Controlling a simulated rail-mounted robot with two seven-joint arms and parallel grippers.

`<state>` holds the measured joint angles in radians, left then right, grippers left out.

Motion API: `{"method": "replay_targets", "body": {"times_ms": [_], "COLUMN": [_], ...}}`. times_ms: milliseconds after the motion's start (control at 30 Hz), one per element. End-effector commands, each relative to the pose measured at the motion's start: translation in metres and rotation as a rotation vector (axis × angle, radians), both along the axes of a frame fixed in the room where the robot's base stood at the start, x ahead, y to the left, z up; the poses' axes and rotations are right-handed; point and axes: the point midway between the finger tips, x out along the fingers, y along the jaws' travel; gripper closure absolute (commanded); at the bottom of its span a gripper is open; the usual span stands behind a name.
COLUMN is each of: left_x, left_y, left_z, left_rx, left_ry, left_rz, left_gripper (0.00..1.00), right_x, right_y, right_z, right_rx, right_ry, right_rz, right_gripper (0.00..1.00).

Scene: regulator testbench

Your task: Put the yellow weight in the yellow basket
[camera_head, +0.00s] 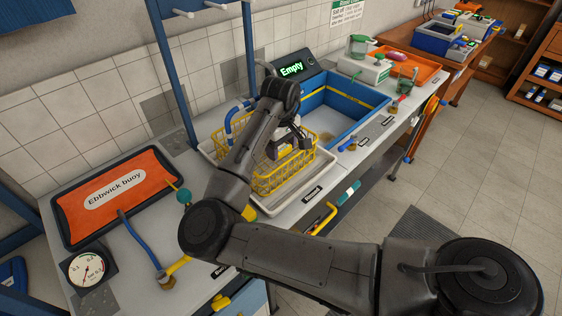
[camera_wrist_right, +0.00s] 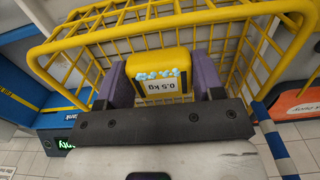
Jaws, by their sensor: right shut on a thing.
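The yellow weight (camera_wrist_right: 163,62), marked 0.5 kg, sits between the two purple-grey finger pads of my right gripper (camera_wrist_right: 163,82) in the right wrist view. The gripper is shut on it. The yellow wire basket (camera_wrist_right: 182,18) surrounds the weight and fingertips in that view. In the head view, the basket (camera_head: 268,184) stands in a pale tray, and my right gripper (camera_head: 290,142) reaches down into it from above. The weight cannot be made out there. Whether the weight touches the basket floor cannot be told. My left gripper is not in view.
The pale tray (camera_head: 306,190) holds the basket. A blue-rimmed tank (camera_head: 352,128) lies behind it, near a display (camera_head: 291,69) reading "Empty". An orange "Ebbwick buoy" mat (camera_head: 145,165) and a round gauge (camera_head: 86,269) lie left. A blue rack post (camera_head: 172,70) rises at the wall.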

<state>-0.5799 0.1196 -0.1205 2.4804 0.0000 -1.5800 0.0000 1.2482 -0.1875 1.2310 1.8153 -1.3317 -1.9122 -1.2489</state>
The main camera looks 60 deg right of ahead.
Motion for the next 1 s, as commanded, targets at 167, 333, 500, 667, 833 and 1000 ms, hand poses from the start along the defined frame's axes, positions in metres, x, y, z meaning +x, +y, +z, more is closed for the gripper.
{"method": "replay_targets", "body": {"times_ms": [167, 333, 500, 667, 833, 1000], "left_x": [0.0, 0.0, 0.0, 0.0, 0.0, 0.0], "left_y": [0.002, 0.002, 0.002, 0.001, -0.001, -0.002], "left_z": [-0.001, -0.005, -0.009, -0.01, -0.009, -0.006], "left_rx": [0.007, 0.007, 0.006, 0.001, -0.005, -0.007], "left_ry": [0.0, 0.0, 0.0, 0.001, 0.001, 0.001], "left_rz": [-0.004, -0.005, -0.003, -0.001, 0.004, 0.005], "left_gripper": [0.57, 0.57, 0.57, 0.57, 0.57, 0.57], "right_x": [0.0, 0.0, 0.0, 0.0, 0.0, 0.0], "right_y": [0.0, 0.0, 0.001, 0.0, 0.0, 0.0], "right_z": [-0.005, -0.021, -0.046, -0.054, -0.053, -0.055], "right_rx": [-0.001, 0.001, 0.0, -0.001, -0.001, 0.0], "right_ry": [-0.001, 0.0, 0.001, -0.002, -0.002, 0.0], "right_rz": [0.0, 0.001, 0.001, 0.0, 0.0, 0.0], "right_gripper": [0.79, 0.79, 0.79, 0.79, 0.79, 0.79]}}
